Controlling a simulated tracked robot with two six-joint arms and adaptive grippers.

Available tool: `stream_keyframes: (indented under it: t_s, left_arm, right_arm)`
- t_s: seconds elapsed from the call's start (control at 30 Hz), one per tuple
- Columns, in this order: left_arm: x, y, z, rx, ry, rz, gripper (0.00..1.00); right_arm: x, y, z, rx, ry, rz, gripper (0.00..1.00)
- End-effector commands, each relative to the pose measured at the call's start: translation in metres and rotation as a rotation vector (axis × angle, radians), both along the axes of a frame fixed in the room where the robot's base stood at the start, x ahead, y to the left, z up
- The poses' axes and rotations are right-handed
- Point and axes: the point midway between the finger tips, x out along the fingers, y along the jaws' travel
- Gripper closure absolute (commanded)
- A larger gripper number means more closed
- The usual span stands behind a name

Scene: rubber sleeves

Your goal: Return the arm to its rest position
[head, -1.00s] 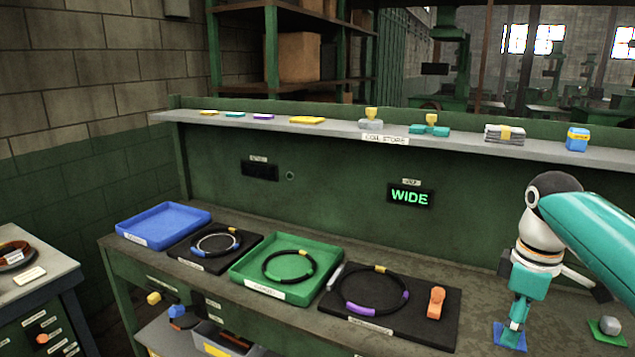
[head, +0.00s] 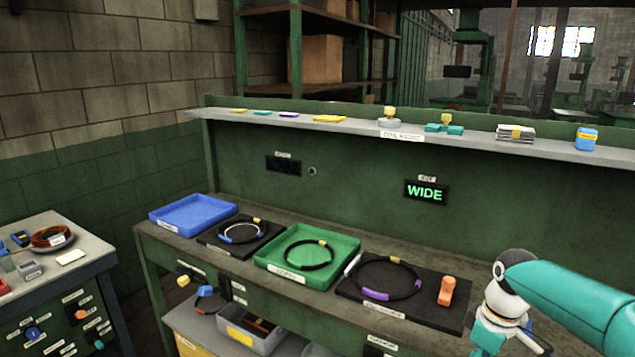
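My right arm (head: 570,295) comes in from the right edge in the head view, teal with a white wrist. Its teal gripper (head: 489,337) points down at the bottom edge, right of the black board with the orange clamp. The fingertips are cut off by the frame, so their opening and anything between them are hidden. My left arm and gripper are not in view.
On the bench stand an empty blue tray (head: 160,222), a black board with a ring (head: 243,233), a green tray (head: 350,240) holding a black ring, and a larger black board (head: 455,316) with a ring and an orange clamp (head: 446,291). A lit sign (head: 425,193) reads WIDE.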

Motion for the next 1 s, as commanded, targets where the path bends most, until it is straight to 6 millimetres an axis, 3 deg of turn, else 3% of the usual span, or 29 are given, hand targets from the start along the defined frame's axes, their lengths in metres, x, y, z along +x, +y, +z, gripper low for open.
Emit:
stream_keyframes:
  t_s: [0.17, 0.27, 0.4, 0.5, 0.6, 0.73, 0.83, 1.0]
  left_arm:
    - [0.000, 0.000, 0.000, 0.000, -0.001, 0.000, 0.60]
    - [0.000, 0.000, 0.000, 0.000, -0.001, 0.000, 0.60]
    - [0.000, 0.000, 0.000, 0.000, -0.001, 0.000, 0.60]
    - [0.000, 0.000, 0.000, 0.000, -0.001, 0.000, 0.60]
    - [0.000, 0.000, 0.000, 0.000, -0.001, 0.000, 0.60]
    - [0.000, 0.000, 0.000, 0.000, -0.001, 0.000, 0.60]
    - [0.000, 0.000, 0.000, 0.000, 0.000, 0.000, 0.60]
    - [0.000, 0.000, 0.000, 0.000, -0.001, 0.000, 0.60]
  right_arm:
    - [-0.004, 0.046, -0.094, 0.080, 0.021, -0.086, 0.43]
    - [-0.023, 0.082, -0.159, 0.143, 0.038, -0.185, 0.43]
    - [-0.073, 0.132, -0.238, 0.226, 0.075, -0.369, 0.43]
    - [-0.119, 0.159, -0.277, 0.264, 0.107, -0.514, 0.43]
    - [-0.163, 0.176, -0.300, 0.281, 0.132, -0.644, 0.43]
    - [-0.203, 0.186, -0.312, 0.285, 0.151, -0.768, 0.43]
    - [-0.219, 0.189, -0.315, 0.284, 0.154, -0.818, 0.43]
    - [-0.224, 0.189, -0.315, 0.284, 0.153, -0.840, 0.43]
